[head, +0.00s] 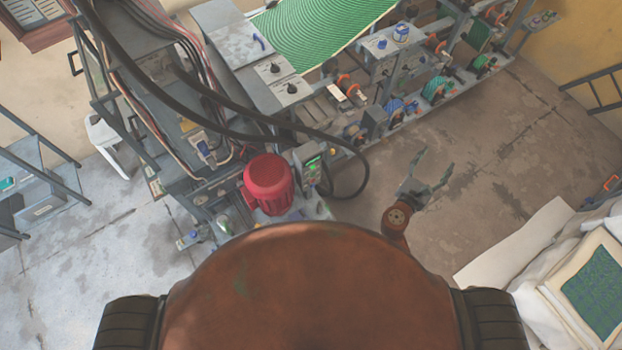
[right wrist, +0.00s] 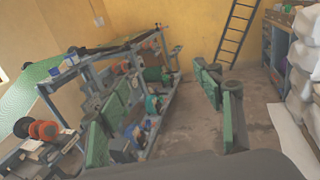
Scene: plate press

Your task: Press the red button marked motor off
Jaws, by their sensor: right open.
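My right gripper (head: 432,168) is open and empty, held over bare floor to the right of the machine. Its two spread fingers also show in the right wrist view (right wrist: 168,100), with nothing between them. A grey control box (head: 310,168) with a green-lit face stands just right of the red motor (head: 268,180), to the left of my right gripper and well apart from it. I cannot make out a red button or the words motor off on it. My left gripper is not in view.
A black cable (head: 350,150) loops around the control box's right side. The press (head: 290,90) with green patterned sheet (head: 320,30) fills the upper middle. Stacked white bundles (head: 560,290) lie at right. The floor (head: 480,180) between them is clear.

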